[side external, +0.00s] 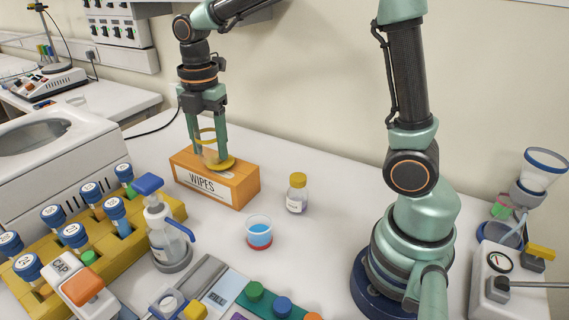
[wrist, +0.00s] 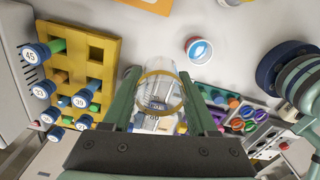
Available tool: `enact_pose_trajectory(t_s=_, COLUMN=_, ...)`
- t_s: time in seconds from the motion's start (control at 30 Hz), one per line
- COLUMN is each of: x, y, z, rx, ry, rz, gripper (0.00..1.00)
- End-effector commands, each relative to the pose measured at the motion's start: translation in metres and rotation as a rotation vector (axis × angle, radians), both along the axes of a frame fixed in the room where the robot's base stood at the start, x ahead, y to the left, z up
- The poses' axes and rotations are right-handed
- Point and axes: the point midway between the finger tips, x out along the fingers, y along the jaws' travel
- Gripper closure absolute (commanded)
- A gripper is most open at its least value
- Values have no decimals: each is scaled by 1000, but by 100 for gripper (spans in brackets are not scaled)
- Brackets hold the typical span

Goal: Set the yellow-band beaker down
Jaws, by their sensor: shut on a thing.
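The yellow-band beaker (side external: 207,137) is clear glass with a yellow ring. It hangs between the two green fingers of my gripper (side external: 208,150) in the side view, in line with the orange wipes box (side external: 204,184). My gripper is shut on it. In the wrist view the beaker (wrist: 158,98) sits between the fingertips (wrist: 158,78), with its ring facing the camera. A yellow patch (side external: 225,164) shows at the beaker's lower end against the box top; I cannot tell whether it belongs to the beaker or the box. The gap below the beaker is unclear.
A small beaker of blue liquid (side external: 259,232) and a yellow-capped bottle (side external: 297,193) stand right of the box. A yellow rack (side external: 130,243) of blue-capped tubes and a pump bottle (side external: 163,235) stand left. The white table is clear behind the capped bottle.

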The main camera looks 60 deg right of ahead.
Motion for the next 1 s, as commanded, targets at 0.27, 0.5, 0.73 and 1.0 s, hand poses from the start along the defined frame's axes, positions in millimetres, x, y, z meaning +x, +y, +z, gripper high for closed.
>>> enact_pose_trajectory(t_s=0.27, x=-33, y=-115, z=5, rx=0, ry=0, rz=-392, gripper=96)
enact_pose_trajectory(t_s=0.5, x=-89, y=-200, z=6, rx=-1, ry=-1, rz=-754, gripper=96)
enact_pose_trajectory(t_s=0.73, x=-159, y=-258, z=5, rx=0, ry=-2, rz=-1097, gripper=96)
enact_pose_trajectory(t_s=1.0, x=-223, y=-288, z=2, rx=-1, ry=-1, rz=-1384, gripper=96)
